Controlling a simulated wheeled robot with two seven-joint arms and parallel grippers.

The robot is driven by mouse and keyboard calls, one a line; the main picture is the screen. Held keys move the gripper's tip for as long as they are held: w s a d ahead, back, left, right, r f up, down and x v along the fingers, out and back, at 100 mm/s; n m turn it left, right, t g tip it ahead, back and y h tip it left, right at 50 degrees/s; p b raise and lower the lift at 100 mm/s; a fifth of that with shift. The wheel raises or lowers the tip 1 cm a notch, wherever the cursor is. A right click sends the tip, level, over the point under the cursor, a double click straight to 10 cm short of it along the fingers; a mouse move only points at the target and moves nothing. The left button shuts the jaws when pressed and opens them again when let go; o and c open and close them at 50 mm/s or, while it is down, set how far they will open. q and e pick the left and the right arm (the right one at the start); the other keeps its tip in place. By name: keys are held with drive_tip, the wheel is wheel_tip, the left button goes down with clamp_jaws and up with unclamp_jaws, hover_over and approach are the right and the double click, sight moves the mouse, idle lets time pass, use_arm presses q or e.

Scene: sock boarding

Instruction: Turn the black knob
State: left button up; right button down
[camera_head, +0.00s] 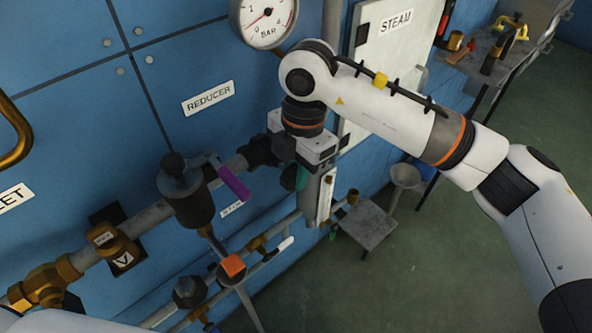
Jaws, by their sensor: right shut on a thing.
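A black knob (173,163) tops the dark pressure reducer body (190,200) on the pipe, left of the middle. A purple-handled lever (232,182) sticks out just to the right of it. My right gripper (297,178) is to the right of the knob and apart from it, at the right end of the pipe. It points down and is shut on a dark green part (290,177), mostly hidden by the jaws; I cannot tell exactly what that part is. My left gripper is out of view.
A pressure gauge (266,18) is on the blue wall above. A brass valve (115,243) is on the pipe at left. An orange-topped fitting (232,267) and a white-handled lever (278,248) are below. A small grey table (368,226) and open green floor (400,290) are at right.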

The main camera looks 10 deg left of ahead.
drive_tip(key=g+y, duration=0.2)
drive_tip(key=shift+w+d+f+g, duration=0.1)
drive_tip(key=shift+w+g, duration=0.05)
drive_tip(key=shift+g, duration=0.15)
drive_tip(key=g+y, duration=0.1)
drive_tip(key=g, duration=0.1)
drive_tip(key=g+y+p, duration=0.1)
drive_tip(key=g+y, duration=0.1)
drive_tip(key=shift+w+d+f, duration=0.1)
drive_tip(key=shift+w+f, duration=0.05)
drive_tip(key=shift+f+g+y, duration=0.2)
drive_tip(key=shift+g+y, duration=0.8)
drive_tip(key=shift+g, duration=0.2)
drive_tip(key=shift+f+g+y+b, duration=0.15)
drive_tip(key=shift+g+y+b, duration=0.2)
drive_tip(key=shift+g+y, duration=0.35)
drive_tip(key=shift+f+g+y+b, duration=0.2)
drive_tip(key=shift+g+y+b, duration=0.55)
drive_tip(key=shift+g, duration=0.45)
drive_tip(key=shift+f+g+y+b, duration=0.1)
drive_tip(key=shift+g+y+b, duration=0.9)
drive_tip(key=shift+g, duration=0.5)
drive_tip(key=shift+y, duration=0.25)
